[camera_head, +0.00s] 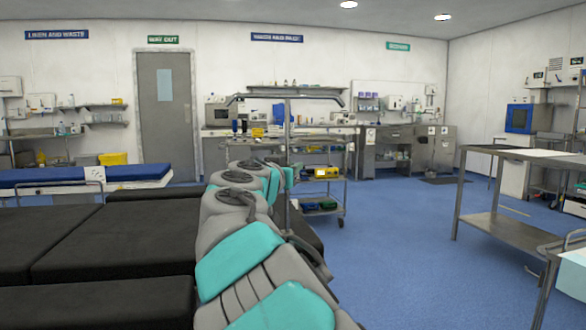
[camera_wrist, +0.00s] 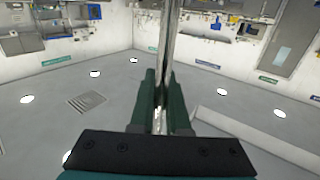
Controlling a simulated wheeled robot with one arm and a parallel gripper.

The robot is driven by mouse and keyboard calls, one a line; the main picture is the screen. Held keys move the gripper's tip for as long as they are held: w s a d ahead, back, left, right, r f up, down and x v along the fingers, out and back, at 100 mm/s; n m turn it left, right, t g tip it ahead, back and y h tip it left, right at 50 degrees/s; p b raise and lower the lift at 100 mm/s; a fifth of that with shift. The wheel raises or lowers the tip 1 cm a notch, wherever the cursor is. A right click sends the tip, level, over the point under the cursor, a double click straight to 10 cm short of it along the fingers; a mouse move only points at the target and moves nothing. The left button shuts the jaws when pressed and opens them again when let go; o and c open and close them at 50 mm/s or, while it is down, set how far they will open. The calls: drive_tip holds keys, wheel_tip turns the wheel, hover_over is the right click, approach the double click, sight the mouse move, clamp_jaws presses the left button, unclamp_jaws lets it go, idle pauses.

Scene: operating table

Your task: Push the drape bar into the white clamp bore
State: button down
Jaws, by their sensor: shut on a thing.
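The drape bar (camera_head: 287,130) is a thin metal post with a wide crosspiece at its top. It stands about upright beyond my arm in the head view. My gripper (camera_wrist: 166,90) has dark green fingers, shut on the metal bar (camera_wrist: 170,35), which runs between them in the wrist view. In the head view my arm partly covers the gripper and the bar's lower part. I cannot make out the white clamp or its bore in either view. I cannot tell where the bar's lower end sits.
The black-padded operating table (camera_head: 110,245) lies left of my arm. A blue-topped bed (camera_head: 40,178) stands behind it. A steel trolley (camera_head: 330,185) is beyond the bar. A metal table (camera_head: 495,225) stands at right. Blue floor (camera_head: 400,240) between is clear.

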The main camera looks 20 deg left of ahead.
sight(288, 199)
drive_tip(key=shift+f+b, duration=0.1)
drive_tip(key=shift+b, duration=0.4)
wheel_tip(288, 199, down, 4)
drive_tip(key=b, duration=0.4)
drive_tip(key=shift+b, duration=1.2)
idle(0.4)
drive_tip(key=shift+b, duration=0.4)
idle(0.6)
drive_tip(key=shift+f+b, duration=1.45)
drive_tip(key=shift+b, duration=0.4)
drive_tip(key=c, duration=0.8)
unclamp_jaws()
drive_tip(key=shift+r, duration=0.1)
